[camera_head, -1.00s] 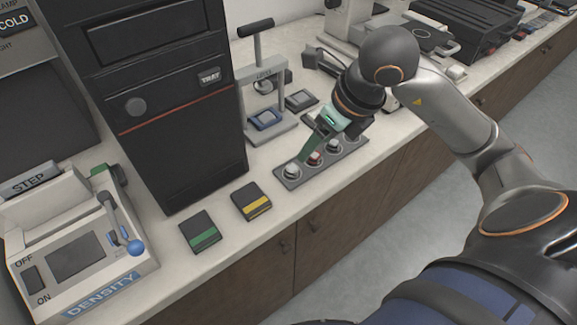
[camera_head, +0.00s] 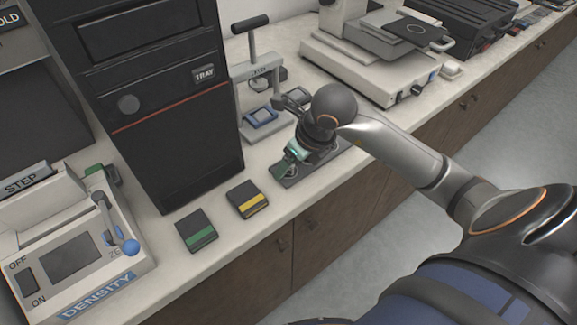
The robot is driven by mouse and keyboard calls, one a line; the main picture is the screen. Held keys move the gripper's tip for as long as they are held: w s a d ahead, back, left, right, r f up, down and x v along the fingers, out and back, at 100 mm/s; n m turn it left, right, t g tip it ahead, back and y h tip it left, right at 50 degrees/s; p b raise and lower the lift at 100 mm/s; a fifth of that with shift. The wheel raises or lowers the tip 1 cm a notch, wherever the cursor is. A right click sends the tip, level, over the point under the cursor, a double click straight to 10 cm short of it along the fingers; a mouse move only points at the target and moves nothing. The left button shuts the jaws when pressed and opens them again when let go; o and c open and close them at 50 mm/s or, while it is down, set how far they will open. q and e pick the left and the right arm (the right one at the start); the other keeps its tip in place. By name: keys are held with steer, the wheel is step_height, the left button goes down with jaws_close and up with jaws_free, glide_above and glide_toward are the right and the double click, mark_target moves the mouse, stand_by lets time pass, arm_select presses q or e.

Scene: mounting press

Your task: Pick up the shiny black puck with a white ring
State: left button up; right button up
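A narrow grey tray (camera_head: 289,184) lies along the front of the counter. Its left end shows beneath my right gripper (camera_head: 281,172), which has green fingers and points down and to the left, low over that end. The gripper and wrist hide most of the tray. A round piece shows only partly at the fingers (camera_head: 293,170), and I cannot tell if it is the shiny black puck with a white ring. Whether the fingers are open or shut on something is too small to tell. My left gripper is not in view.
A small hand press (camera_head: 258,72) stands behind the tray, with a blue-framed block (camera_head: 260,117) at its base. Two dark blocks, one with a yellow stripe (camera_head: 248,199) and one with a green stripe (camera_head: 197,230), lie left of the tray. A tall black cabinet (camera_head: 165,110) and a density device (camera_head: 72,255) stand farther left.

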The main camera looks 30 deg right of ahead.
jaws_close()
stand_by(0.5)
